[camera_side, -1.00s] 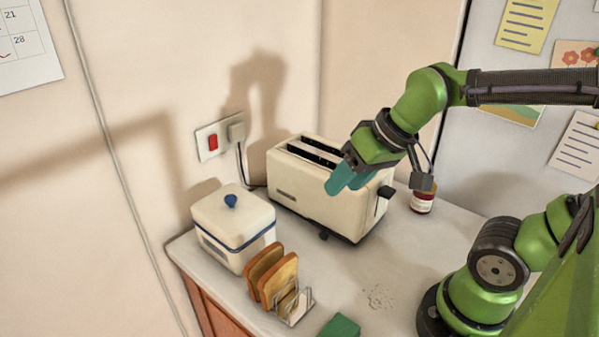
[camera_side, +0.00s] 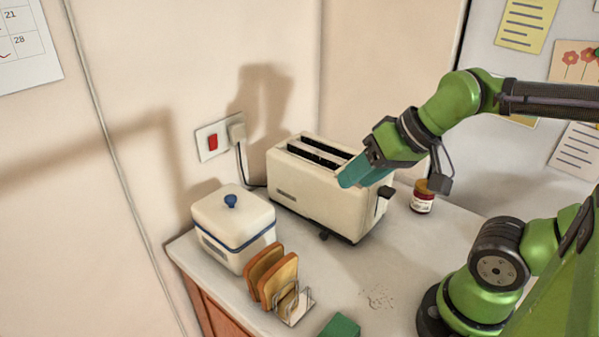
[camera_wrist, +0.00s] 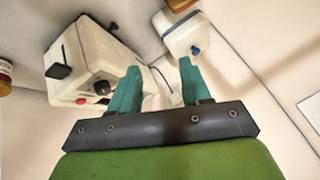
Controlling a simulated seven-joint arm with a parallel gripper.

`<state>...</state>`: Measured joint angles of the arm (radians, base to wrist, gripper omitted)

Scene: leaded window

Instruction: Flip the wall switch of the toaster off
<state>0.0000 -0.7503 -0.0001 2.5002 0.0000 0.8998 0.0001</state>
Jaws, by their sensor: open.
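The wall switch is a red rocker (camera_side: 213,142) on a white plate on the wall, left of the plug (camera_side: 237,131). The cream toaster (camera_side: 318,205) stands on the counter right of the switch, and its cord runs up to the plug. My gripper (camera_side: 352,178) has teal fingers and is in front of the toaster's upper right part in the side view, well away from the switch. In the wrist view the gripper (camera_wrist: 158,80) is open with nothing between its fingers, and the toaster (camera_wrist: 90,60) is at upper left. I cannot make out the red rocker in the wrist view.
A white lidded box (camera_side: 233,228) with a blue knob stands below the switch. A toast rack (camera_side: 294,303) with bread slices (camera_side: 272,275) is in front of it. A red jar (camera_side: 422,197) stands right of the toaster. A green block (camera_side: 341,326) lies at the front.

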